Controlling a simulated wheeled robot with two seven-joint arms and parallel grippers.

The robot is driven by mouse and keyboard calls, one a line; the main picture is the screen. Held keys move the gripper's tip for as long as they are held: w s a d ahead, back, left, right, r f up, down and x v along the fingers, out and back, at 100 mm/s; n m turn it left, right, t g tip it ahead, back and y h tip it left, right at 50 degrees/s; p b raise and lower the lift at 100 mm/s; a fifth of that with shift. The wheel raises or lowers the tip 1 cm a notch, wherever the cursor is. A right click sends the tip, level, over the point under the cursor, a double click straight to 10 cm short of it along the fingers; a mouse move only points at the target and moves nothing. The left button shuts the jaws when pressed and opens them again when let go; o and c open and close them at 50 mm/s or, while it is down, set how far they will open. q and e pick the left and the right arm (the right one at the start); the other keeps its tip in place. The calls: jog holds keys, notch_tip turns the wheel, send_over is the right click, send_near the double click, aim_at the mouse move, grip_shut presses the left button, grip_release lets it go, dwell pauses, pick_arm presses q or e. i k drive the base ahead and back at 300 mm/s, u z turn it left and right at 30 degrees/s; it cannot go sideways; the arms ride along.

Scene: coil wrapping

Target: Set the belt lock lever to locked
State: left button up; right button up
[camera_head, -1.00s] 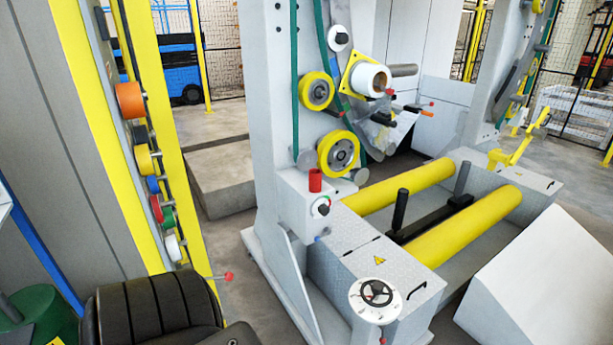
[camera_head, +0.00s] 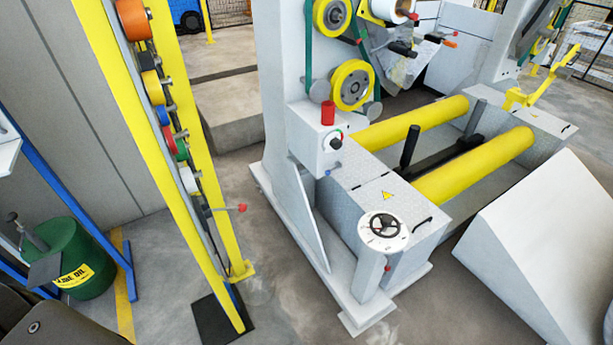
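A short lever with a red ball knob (camera_head: 242,208) sticks out to the right from the lower part of a yellow post (camera_head: 215,215). Other red-tipped handles show: one on the dial pedestal (camera_head: 388,268) and one by the roll at the top (camera_head: 413,17). A small selector knob (camera_head: 336,143) sits on the machine's box below a red cylinder (camera_head: 328,112). Neither of my grippers is in view.
The machine frame (camera_head: 285,90) with yellow rollers (camera_head: 475,170) stands at centre right. A white sloped block (camera_head: 555,255) is at the right. A green oil drum (camera_head: 80,255) stands at the left by a blue frame (camera_head: 70,200). Bare floor lies between post and machine.

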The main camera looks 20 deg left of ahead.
aim_at(338, 165)
jog(key=i, duration=1)
